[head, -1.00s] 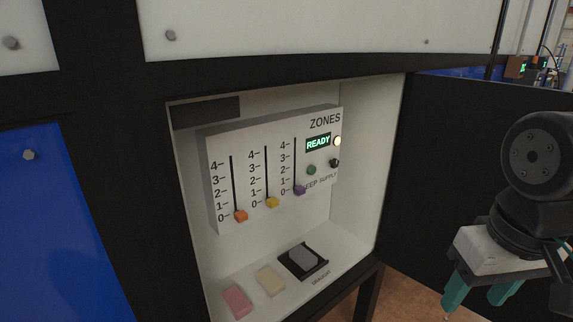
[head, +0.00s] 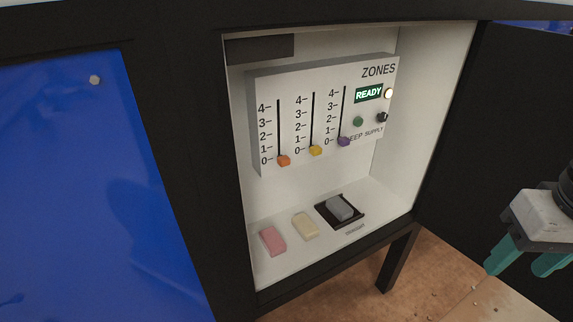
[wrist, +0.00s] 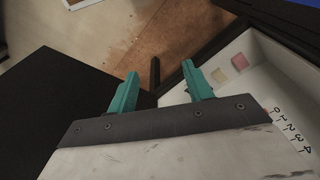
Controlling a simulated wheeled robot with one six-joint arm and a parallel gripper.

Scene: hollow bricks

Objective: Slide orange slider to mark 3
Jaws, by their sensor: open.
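The orange slider (head: 284,161) sits at mark 0, at the bottom of the leftmost slot on the white ZONES panel (head: 262,88) in the head view. Marks 0 to 4 run upward beside its slot, with mark 3 (head: 263,121) below the top one. My gripper (head: 520,266) is at the right edge of the head view, open and empty, well apart from the panel. In the wrist view my gripper's teal fingers (wrist: 158,82) are spread with nothing between them.
A yellow slider (head: 315,150) and a purple slider (head: 344,141) share the panel, both low. A green READY display (head: 368,94) is lit. Dark cabinet frame edges surround the opening.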

